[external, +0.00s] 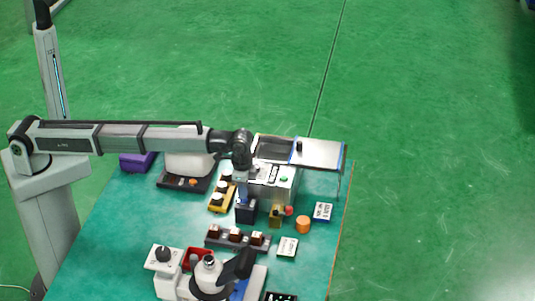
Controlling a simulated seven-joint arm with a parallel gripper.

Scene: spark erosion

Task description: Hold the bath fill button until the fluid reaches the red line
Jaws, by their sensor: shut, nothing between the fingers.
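A grey metal machine (285,191) stands at the back right of the teal table. Its open bath (272,149) shows a dark inside; I cannot make out the fluid level or a red line. A green button (284,179) sits on top of the machine's front part, with small dark and white controls to its left. I cannot read which control is the fill button. My gripper (243,198) points down just left of the machine, above or in front of a dark blue box (246,212). It is shut and empty. Its fingertips are small, and I cannot tell whether they touch anything.
A flat metal plate (322,153) adjoins the bath on the right. An orange cylinder (303,224), a red knob (289,211) and a dark rack (238,238) lie in front.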

